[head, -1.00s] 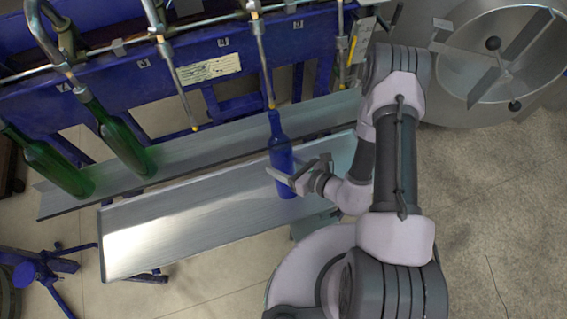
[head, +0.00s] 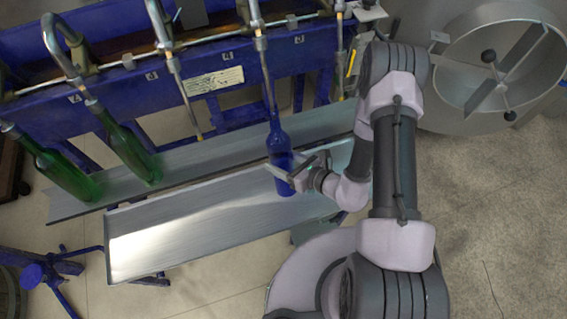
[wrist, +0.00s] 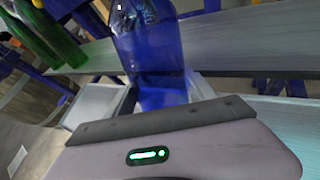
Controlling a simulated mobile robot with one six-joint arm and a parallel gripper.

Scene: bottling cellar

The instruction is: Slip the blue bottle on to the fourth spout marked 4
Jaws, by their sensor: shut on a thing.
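The blue bottle (head: 280,160) stands nearly upright in the head view, its mouth at the lower end of a thin metal spout (head: 266,85). I cannot tell whether the spout tip is inside the mouth or only touching it. The mark 4 (head: 227,55) is on the blue rail just left of this spout. My gripper (head: 290,172) is shut on the lower part of the bottle, coming from the right. In the wrist view the bottle's lower body (wrist: 150,45) rises behind the grey gripper edge; its neck is out of frame.
Two green bottles (head: 130,150) (head: 62,175) hang at the left spouts. Free spouts hang on both sides of the blue bottle, at left (head: 184,95) and right (head: 340,60). Metal trays (head: 170,235) run below. A round steel vat (head: 480,60) stands at right.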

